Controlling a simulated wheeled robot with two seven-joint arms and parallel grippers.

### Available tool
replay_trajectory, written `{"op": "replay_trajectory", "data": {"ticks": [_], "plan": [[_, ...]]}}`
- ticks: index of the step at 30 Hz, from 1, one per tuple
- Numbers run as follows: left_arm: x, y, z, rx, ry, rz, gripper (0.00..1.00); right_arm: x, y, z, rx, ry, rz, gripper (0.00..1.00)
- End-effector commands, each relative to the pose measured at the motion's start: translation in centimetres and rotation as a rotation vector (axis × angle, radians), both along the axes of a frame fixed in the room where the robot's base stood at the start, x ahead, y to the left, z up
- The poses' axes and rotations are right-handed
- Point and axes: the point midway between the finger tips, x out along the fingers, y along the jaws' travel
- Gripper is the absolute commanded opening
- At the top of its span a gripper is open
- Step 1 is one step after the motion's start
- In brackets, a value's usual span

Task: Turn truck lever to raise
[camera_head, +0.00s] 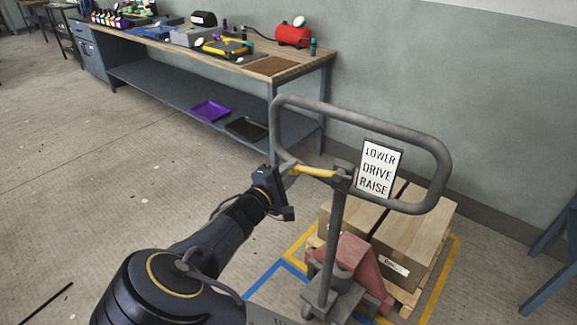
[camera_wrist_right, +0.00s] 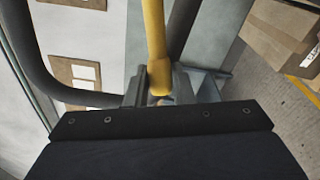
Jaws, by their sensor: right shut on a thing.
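The pallet truck's grey loop handle (camera_head: 440,150) rises in the right half of the head view. A yellow lever (camera_head: 312,171) sticks out to the left from the handle's hub, below the loop's middle. My right gripper (camera_head: 287,171) is shut on the lever's free left end. In the wrist view the yellow lever (camera_wrist_right: 155,40) runs down to between the fingers of my right gripper (camera_wrist_right: 158,97), which are partly hidden behind the gripper body. A white sign (camera_head: 379,168) on the handle reads LOWER, DRIVE, RAISE. My left gripper is not in view.
A cardboard box (camera_head: 415,225) lies on a wooden pallet behind the truck's red body (camera_head: 352,262). Yellow and blue tape (camera_head: 275,278) marks the floor around it. A workbench (camera_head: 285,70) with tools stands along the wall. The floor at left is mostly clear.

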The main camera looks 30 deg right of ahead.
Motion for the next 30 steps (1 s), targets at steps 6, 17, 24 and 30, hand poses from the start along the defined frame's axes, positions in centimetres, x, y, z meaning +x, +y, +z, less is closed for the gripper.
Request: {"op": "replay_trajectory", "data": {"ticks": [6,17,24,30], "plan": [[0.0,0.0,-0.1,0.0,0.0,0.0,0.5,-0.5,-0.3,-1.6,-0.058,0.114,-0.001,0.0],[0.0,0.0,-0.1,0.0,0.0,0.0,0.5,-1.0,-0.5,-2.6,-0.102,0.2,-0.001,0.0],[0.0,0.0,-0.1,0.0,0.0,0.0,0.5,-1.0,-0.5,-2.7,-0.105,0.207,-0.001,0.0],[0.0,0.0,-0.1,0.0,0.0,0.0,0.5,-1.1,-0.5,-2.7,-0.105,0.207,-0.002,0.29]]}}
